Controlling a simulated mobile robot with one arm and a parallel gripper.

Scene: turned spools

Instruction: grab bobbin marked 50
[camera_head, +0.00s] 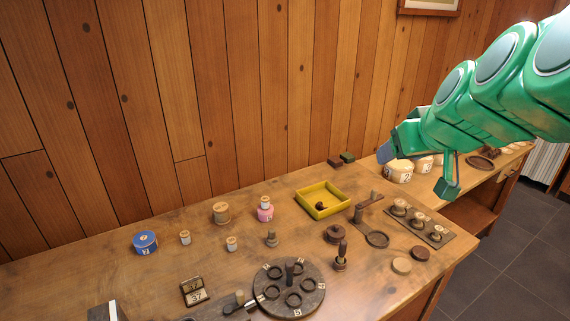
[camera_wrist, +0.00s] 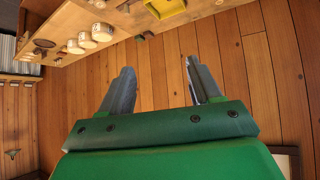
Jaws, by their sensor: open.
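My gripper (camera_head: 416,172) is open and empty, raised at the upper right in the head view, above the far part of the bench. Both fingers also show in the wrist view (camera_wrist: 158,75), with nothing between them. Several bobbins stand on the bench: a wooden one (camera_head: 221,213), a pink one with a label (camera_head: 265,210), small pale ones (camera_head: 185,238) and (camera_head: 231,243), and a grey-brown one (camera_head: 271,239). Pale-topped spools (camera_head: 418,219) sit on a dark board at the right. I cannot read a 50 on any bobbin; most marks are too small.
A yellow tray (camera_head: 330,214) holds a small dark piece. A dark round plate with rings (camera_head: 271,302), a blue labelled tin (camera_head: 145,242) and a small card stand marked 37 (camera_head: 194,291) are nearby. Labelled pale drums (camera_head: 398,174) stand on the far bench. The left bench is mostly clear.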

